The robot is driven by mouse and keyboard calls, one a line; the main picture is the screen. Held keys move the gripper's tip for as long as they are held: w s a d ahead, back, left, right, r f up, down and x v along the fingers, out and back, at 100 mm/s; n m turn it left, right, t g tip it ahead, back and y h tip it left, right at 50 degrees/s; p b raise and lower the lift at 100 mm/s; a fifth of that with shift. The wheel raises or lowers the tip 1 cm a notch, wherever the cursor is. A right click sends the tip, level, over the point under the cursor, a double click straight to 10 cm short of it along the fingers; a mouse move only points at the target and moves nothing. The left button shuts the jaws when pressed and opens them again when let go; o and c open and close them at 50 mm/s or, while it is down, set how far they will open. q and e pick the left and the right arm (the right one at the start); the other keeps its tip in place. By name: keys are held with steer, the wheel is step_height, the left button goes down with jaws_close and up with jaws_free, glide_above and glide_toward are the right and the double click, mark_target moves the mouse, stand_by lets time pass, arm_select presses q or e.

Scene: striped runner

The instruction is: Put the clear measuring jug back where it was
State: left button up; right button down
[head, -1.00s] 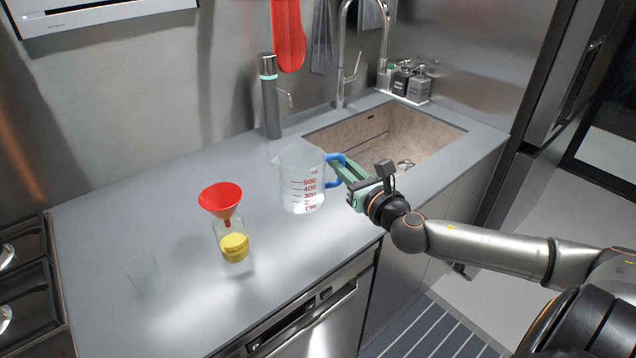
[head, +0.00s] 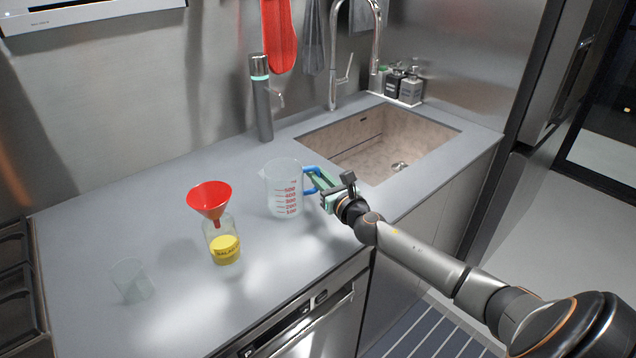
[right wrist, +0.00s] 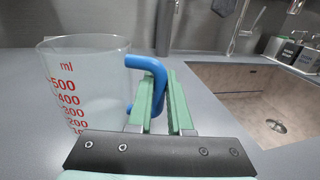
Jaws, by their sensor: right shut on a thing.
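The clear measuring jug (head: 283,190) has red markings and a blue handle (head: 318,178). In the head view it is upright on or just above the grey counter, left of the sink; I cannot tell if its base touches. My right gripper (head: 322,184) comes from the right and is shut on the blue handle. In the right wrist view the jug (right wrist: 85,85) is at the left, with its blue handle (right wrist: 150,68) between the green fingers (right wrist: 160,100). Its base is hidden there. My left gripper is not in view.
A glass bottle with a yellow label (head: 224,248) holds a red funnel (head: 210,199) left of the jug. A clear glass (head: 132,282) stands farther left. The sink (head: 385,150) is to the right, with a tall grey dispenser (head: 262,100) behind. The counter's front middle is clear.

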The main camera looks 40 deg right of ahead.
steer(key=shift+f, duration=0.45)
steer(key=shift+f, duration=0.1)
steer(key=c, duration=1.3)
jaws_free()
steer(key=shift+f, duration=0.15)
steer(key=o, duration=0.5)
steer(key=shift+c, duration=0.2)
steer(key=shift+r, duration=0.3)
steer(key=s, duration=0.6)
steer(key=s+a, duration=0.1)
steer(key=s, duration=0.3)
steer(key=shift+f, duration=0.1)
steer(key=shift+s+a, duration=0.15)
steer(key=shift+s, duration=0.85)
